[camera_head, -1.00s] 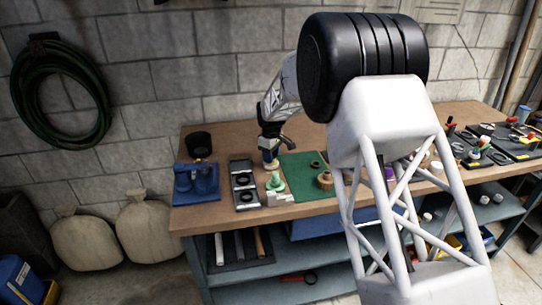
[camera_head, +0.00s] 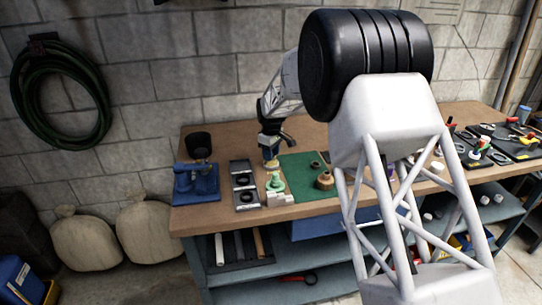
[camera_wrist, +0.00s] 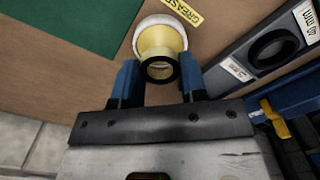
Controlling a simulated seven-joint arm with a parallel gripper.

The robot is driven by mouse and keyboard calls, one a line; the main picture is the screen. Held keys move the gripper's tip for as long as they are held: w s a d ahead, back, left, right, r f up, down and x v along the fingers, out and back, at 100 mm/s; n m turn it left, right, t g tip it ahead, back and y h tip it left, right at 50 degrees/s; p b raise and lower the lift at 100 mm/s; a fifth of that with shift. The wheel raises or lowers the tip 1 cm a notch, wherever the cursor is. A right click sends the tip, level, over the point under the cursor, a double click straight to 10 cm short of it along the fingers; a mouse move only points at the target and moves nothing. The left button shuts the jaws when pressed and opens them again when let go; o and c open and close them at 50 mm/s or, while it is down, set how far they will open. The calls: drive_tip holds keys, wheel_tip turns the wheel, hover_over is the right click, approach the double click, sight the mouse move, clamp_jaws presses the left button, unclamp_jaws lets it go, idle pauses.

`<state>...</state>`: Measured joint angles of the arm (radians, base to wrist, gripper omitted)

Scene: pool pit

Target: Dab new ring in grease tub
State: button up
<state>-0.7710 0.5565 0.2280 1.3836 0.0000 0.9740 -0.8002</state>
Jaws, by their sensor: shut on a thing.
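In the wrist view my gripper (camera_wrist: 158,80) has two blue fingers shut on a small black ring (camera_wrist: 160,70). The ring sits in front of the grease tub (camera_wrist: 143,32), a white-rimmed round tub with yellow grease inside. The ring overlaps the tub's near side in this view; I cannot tell whether it touches the grease. In the head view my gripper (camera_head: 270,152) points down at the bench, left of the green mat, and the ring is too small to make out.
A grey tray (camera_head: 243,168) with black rings lies to the left; it also shows in the wrist view (camera_wrist: 235,62). A blue fixture (camera_head: 197,185) stands farther left. A green mat (camera_head: 300,183) lies right of my gripper. A pale green part (camera_head: 275,182) stands in front.

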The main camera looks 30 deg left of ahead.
drive_tip(key=shift+r, duration=2.75)
